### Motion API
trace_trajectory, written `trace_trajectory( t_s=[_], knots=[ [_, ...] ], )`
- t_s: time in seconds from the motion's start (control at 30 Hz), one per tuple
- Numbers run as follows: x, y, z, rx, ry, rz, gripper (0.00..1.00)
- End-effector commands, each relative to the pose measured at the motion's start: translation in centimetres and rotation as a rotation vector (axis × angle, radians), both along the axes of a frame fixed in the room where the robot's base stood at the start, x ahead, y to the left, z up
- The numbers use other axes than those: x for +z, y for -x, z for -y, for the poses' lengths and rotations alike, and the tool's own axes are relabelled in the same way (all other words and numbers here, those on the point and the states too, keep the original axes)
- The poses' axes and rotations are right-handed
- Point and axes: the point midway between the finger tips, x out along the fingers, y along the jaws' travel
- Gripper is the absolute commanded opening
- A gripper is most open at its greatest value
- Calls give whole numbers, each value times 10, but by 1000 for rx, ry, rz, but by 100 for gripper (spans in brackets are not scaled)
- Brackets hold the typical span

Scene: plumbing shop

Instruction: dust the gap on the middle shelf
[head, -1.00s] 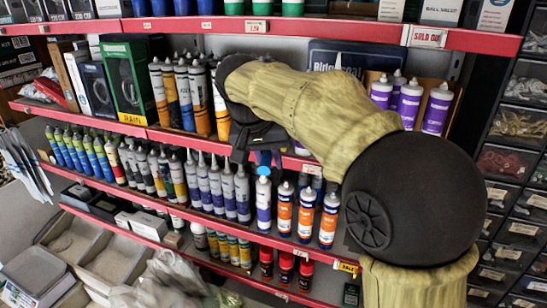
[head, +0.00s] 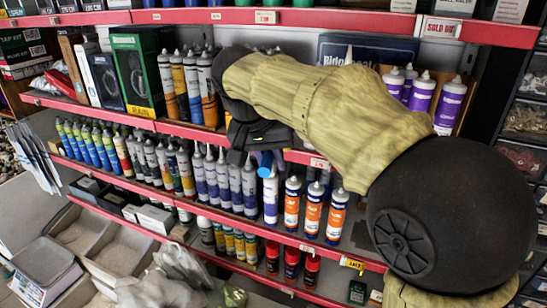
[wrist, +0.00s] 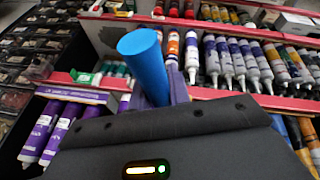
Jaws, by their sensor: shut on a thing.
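My gripper (head: 262,160) is in front of the edge of the middle shelf (head: 180,130). It is shut on a blue cylindrical handle (wrist: 146,62), which stands out between purple fingers in the wrist view; its blue end also shows in the head view (head: 265,172), in front of a white tube. Whatever is at the handle's other end is hidden by the gripper. On the middle shelf, orange, yellow and black tubes (head: 178,85) stand left of my arm and purple tubes (head: 420,98) stand right of it. The stretch between them is mostly covered by my arm.
The shelf below holds a close row of tubes, including grey-blue ones (head: 222,180) and orange-and-white ones (head: 312,212). A green box (head: 135,70) stands farther left on the middle shelf. The red-edged upper shelf (head: 320,19) runs above my arm. Drawers (head: 522,125) stand at the right.

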Motion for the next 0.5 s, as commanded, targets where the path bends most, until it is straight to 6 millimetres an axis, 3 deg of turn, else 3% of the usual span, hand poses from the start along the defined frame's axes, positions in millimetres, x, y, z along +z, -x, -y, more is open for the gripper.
trace_trajectory(
  t_s=[0.27,0.5],
  knots=[
    [1,4,-2,1,-2,0,0],
    [6,47,-18,-3,-7,-32,0]
  ],
)
